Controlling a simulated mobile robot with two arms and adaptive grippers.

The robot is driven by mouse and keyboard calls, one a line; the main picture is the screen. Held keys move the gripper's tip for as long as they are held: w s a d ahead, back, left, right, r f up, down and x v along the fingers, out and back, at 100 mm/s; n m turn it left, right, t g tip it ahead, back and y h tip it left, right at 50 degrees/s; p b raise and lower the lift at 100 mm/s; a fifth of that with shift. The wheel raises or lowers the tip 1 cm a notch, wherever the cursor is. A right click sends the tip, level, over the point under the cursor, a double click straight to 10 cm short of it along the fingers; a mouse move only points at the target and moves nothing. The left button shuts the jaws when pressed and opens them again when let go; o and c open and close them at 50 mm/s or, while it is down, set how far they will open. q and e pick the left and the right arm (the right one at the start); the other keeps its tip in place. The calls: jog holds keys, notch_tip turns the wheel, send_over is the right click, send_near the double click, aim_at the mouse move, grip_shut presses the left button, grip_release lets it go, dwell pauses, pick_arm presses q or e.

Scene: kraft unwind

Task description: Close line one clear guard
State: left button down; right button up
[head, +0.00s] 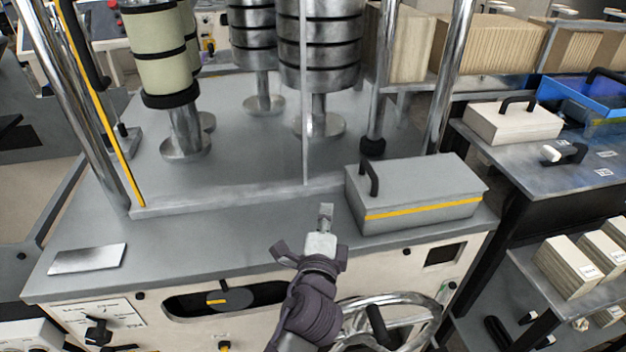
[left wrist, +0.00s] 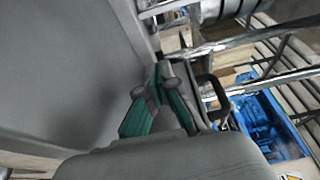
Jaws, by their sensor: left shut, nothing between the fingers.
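The clear guard's frame seems to be the metal bottom rail (head: 235,196), with a yellow-striped upright and a black handle at its left and a thin upright at its right. The pane is too clear to make out, and I cannot tell how far the guard is shut. My left gripper (head: 325,215) is shut and empty, over the front deck of the machine, right of the rail's middle and in front of it. Its fingers (left wrist: 162,78) show green pads in the left wrist view. I cannot tell whether it touches anything. My right gripper is not in view.
A grey box with a yellow stripe and black handle (head: 420,193) sits on the deck to the right. Chrome posts and rollers (head: 320,45) stand behind. A handwheel (head: 388,318) and a selector knob (head: 230,298) are on the front panel. The deck's left is mostly clear.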

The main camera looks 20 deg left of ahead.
aim_at(315, 174)
pick_arm(q)
jog(key=p+x, duration=0.1)
jog(key=x, duration=0.8)
jog(key=shift+w+r, duration=0.1)
jog(key=shift+w, duration=0.15)
jog(key=a, duration=0.1)
jog(key=s+a+p, duration=0.1)
jog(key=a, duration=0.1)
jog(key=shift+s+a+p, duration=0.15)
jog(key=shift+a+p, duration=0.1)
jog(key=shift+p, duration=0.05)
jog(key=shift+s+a, duration=0.1)
jog(key=shift+a, duration=0.05)
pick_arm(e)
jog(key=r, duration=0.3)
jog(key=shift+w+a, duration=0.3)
